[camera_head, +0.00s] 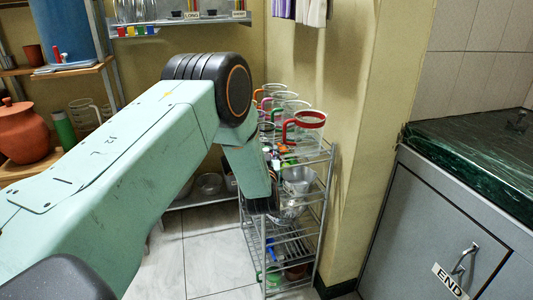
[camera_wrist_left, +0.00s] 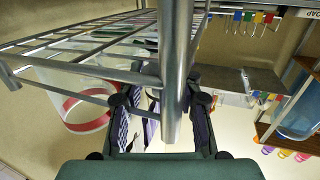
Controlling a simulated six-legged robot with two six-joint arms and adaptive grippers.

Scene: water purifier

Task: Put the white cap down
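I cannot make out a white cap in either view. My left gripper (camera_head: 262,206) is low at the front left of the metal wire rack (camera_head: 326,185), partly hidden behind my own wrist link. In the left wrist view, the two dark fingers of my left gripper (camera_wrist_left: 163,115) stand apart. A metal rack post (camera_wrist_left: 172,65) runs down the picture between them; I cannot tell whether they touch it. No cap shows between the fingers. My right gripper is in neither view.
Clear mugs, one with a red rim (camera_head: 304,130), crowd the rack's top. A metal bowl (camera_head: 298,180) sits below. A grey cabinet (camera_head: 430,225) stands right. A terracotta pot (camera_head: 22,133) is on the left shelf. The tiled floor (camera_head: 205,255) is clear.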

